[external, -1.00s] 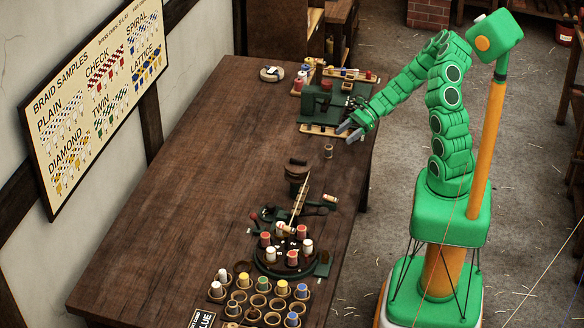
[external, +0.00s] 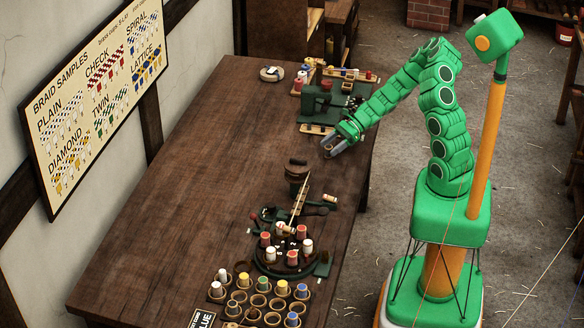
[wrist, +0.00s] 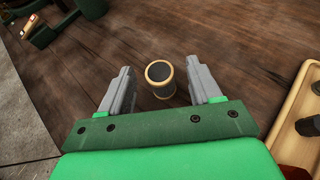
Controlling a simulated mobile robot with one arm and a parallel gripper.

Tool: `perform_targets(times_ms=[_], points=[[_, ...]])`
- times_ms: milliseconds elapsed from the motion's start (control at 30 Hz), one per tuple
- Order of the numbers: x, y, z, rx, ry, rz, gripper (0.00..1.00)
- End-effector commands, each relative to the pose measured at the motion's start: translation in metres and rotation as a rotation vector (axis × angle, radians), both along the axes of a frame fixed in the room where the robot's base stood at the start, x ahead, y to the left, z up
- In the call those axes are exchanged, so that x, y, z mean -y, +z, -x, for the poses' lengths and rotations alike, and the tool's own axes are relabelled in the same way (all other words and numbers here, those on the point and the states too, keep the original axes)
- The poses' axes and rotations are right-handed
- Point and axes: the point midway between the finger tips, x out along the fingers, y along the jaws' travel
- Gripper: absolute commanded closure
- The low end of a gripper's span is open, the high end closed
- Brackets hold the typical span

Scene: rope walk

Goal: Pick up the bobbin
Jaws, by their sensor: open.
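The bobbin (wrist: 160,78) stands upright on the dark wooden table, a small cream and tan spool with a dark top. In the wrist view it lies between the two grey fingers of my gripper (wrist: 160,85), with a gap on each side. My gripper is open and does not visibly touch it. In the external view my gripper (external: 330,149) is low over the table's right part, and the bobbin there is hidden behind the fingers.
A round braiding stand (external: 285,258) with several bobbins and a tray of bobbin cups (external: 260,300) are at the front. The table's left and middle (external: 215,160) are clear.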

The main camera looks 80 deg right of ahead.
Motion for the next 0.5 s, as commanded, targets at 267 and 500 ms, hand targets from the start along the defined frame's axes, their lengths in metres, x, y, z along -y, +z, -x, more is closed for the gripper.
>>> perform_targets(times_ms=[267, 500], points=[[-0.0003, -0.0001, -0.0003, 0.0, 0.0, 0.0, 0.43], [-0.0002, 0.0, -0.0002, 0.0, 0.0, 0.0, 0.8]])
